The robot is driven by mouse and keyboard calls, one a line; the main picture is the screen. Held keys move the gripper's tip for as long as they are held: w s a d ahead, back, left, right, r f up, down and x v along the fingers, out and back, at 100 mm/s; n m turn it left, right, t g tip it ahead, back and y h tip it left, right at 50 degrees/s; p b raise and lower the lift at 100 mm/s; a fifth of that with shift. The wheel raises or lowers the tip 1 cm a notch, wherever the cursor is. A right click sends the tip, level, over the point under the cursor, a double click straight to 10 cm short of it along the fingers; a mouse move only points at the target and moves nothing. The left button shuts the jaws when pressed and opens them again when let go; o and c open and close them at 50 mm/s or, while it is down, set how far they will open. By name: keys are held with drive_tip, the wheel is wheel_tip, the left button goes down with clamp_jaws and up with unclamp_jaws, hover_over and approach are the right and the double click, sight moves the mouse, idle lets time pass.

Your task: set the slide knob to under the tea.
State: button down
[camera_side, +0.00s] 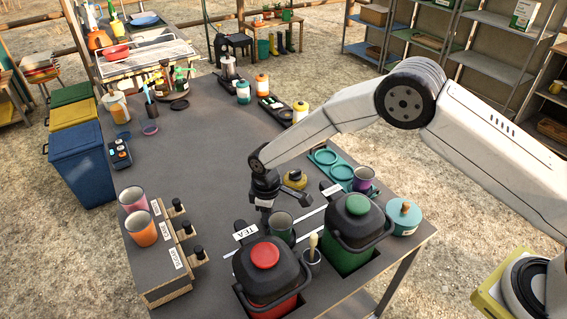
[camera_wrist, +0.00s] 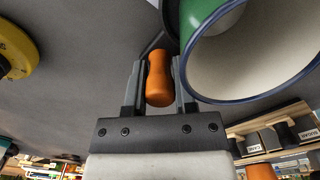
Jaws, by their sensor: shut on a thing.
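In the wrist view an orange waisted knob (camera_wrist: 159,80) stands between my gripper's fingers (camera_wrist: 158,85), which are shut on it. It looks like the slide knob, but its base is hidden. In the side view my gripper (camera_side: 265,203) points down at the table behind the red-lidded urn, and its fingers hide the knob. The white TEA tag (camera_side: 246,232) stands at the red-lidded urn (camera_side: 265,257), in front of and a little left of my gripper. Another white tag (camera_side: 332,190), too small to read, stands by the green-lidded urn (camera_side: 357,207).
A green mug (camera_side: 282,221) stands close to my gripper; its blue rim shows in the wrist view (camera_wrist: 235,99). A yellow round thing (camera_side: 295,179) lies behind. A labelled wooden rack (camera_side: 168,285) is at left. The mid-table is clear.

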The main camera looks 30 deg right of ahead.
drive_tip(key=a, duration=1)
drive_tip(key=shift+a, duration=0.25)
drive_tip(key=shift+r, duration=0.1)
drive_tip(key=c, duration=0.7)
unclamp_jaws()
drive_tip(key=shift+a, duration=0.1)
wheel_tip(320, 180, up, 8)
